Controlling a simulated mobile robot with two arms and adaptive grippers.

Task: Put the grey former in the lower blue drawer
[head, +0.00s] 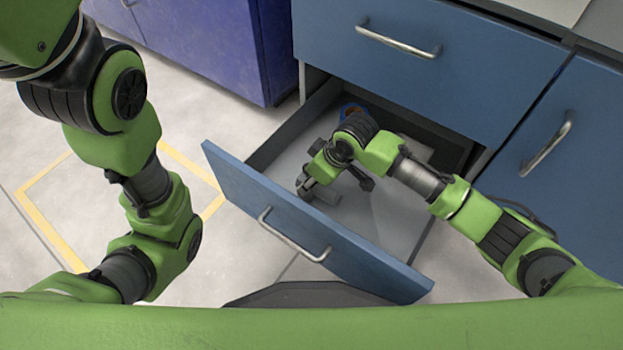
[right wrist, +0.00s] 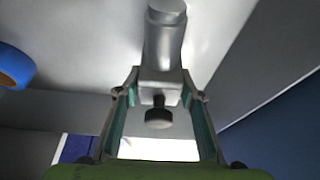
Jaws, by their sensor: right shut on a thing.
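The lower blue drawer (head: 300,217) is pulled out, and its pale grey floor shows. My right gripper (head: 307,186) reaches down inside it. The grey former (head: 326,195) is at the gripper, low in the drawer and partly hidden by my arm. In the right wrist view, the grey former (right wrist: 165,42) extends away from the fingers, and its squared end is between the fingertips of my right gripper (right wrist: 160,84). I cannot tell whether the former touches the drawer floor. My left arm is folded at the left of the head view; its gripper is outside the frame.
A blue roll (head: 352,110) lies at the back of the drawer and shows in the right wrist view (right wrist: 14,66). The upper blue drawer (head: 440,55) is shut above. A blue door (head: 570,150) stands to the right. Open floor lies left.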

